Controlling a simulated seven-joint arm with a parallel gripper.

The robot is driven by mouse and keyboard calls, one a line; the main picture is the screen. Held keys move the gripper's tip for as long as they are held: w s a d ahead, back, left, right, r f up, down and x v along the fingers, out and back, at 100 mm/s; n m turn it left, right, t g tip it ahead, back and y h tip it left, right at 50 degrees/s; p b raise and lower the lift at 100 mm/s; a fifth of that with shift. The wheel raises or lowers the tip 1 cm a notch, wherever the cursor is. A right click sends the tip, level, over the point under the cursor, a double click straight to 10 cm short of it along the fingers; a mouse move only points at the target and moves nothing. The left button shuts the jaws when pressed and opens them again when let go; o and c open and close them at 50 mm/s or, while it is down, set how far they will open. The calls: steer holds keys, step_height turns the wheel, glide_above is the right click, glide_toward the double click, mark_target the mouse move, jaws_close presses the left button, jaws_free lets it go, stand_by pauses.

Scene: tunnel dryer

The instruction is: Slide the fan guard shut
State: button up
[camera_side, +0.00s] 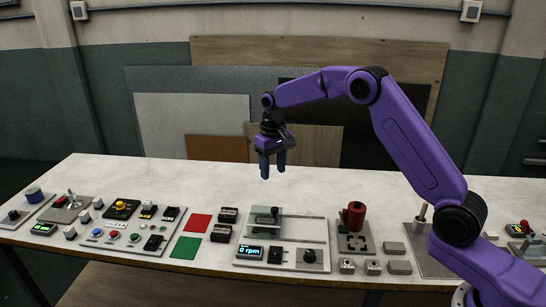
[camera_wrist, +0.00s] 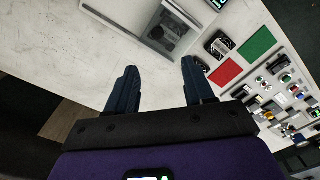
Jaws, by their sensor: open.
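The fan unit is a white panel (camera_side: 318,262) near the front middle of the table. The guard, a grey-green see-through plate (camera_side: 262,228) with a small dark handle on top, sits over the left part of its upper section; the right part looks bare. In the wrist view, the guard (camera_wrist: 168,28) shows at the top, beyond my fingers. I cannot clearly make out the fan. My gripper (camera_side: 273,172) is open and empty, pointing down, above and behind the unit, apart from it. In the wrist view its fingers (camera_wrist: 159,68) are spread over bare table.
The unit's front has a display reading 0 rpm (camera_side: 250,252), a dark switch (camera_side: 276,255) and a black knob (camera_side: 309,256). Red (camera_side: 197,223) and green (camera_side: 186,248) squares lie left. A red device (camera_side: 355,214) stands right. The table behind the unit is clear.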

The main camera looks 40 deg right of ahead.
step_height(320, 180, up, 4)
steer(key=shift+f, duration=0.25)
steer(key=s+a+r+n, duration=0.25)
steer(key=s+a, duration=0.25)
steer(key=s, duration=0.6)
steer(key=s+a+r+n, duration=0.2)
steer(key=s+a+n, duration=0.2)
steer(key=s, duration=0.7)
steer(key=s+d+f+n, duration=0.1)
steer(key=s+d+n, duration=0.2)
steer(key=s, duration=0.8)
steer(key=s+d+f+n, duration=0.2)
steer(key=s+d+n, duration=0.1)
steer(key=s, duration=0.8)
steer(key=shift+s+d, duration=0.25)
steer(key=shift+d, duration=0.4)
